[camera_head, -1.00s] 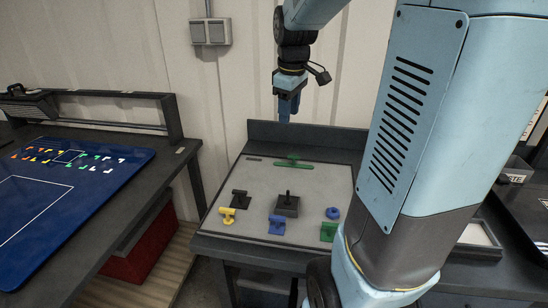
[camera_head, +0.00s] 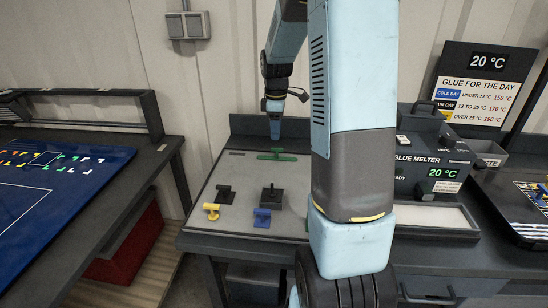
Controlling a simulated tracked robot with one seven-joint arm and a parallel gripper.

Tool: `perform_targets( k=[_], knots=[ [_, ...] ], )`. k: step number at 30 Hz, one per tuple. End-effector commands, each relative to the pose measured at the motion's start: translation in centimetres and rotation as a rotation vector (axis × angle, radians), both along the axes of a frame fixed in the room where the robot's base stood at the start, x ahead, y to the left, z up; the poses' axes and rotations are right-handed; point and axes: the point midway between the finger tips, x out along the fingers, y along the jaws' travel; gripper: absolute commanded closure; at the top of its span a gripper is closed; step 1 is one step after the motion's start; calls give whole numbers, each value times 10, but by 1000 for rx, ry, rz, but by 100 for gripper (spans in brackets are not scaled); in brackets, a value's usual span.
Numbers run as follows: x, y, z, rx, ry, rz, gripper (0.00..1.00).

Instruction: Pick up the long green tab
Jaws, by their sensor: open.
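The long green tab (camera_head: 277,156) lies flat near the back of the grey mat, with a small raised part at its middle. My gripper (camera_head: 274,133) points down just above and behind the tab in the picture, with its blue fingers close to the raised part. It is open and holds nothing. The gap between the fingers is too small to make out, and I cannot tell whether they touch the tab.
A yellow tab (camera_head: 212,211), a black tab (camera_head: 226,194), a blue tab (camera_head: 262,217) and a dark block with a peg (camera_head: 271,198) stand nearer the front. My arm hides the mat's right side. A glue melter (camera_head: 432,165) stands to the right.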

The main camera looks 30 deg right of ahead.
Motion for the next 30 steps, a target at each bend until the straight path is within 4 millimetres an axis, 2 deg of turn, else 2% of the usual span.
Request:
perform_targets(
  k=[3,11,21,30],
  knots=[
    [-1,0,-18,1,3,0,56],
    [0,0,-33,1,1,0,56],
    [-2,-2,-74,1,2,1,56],
    [-2,-2,-81,0,0,1,56]
  ],
)
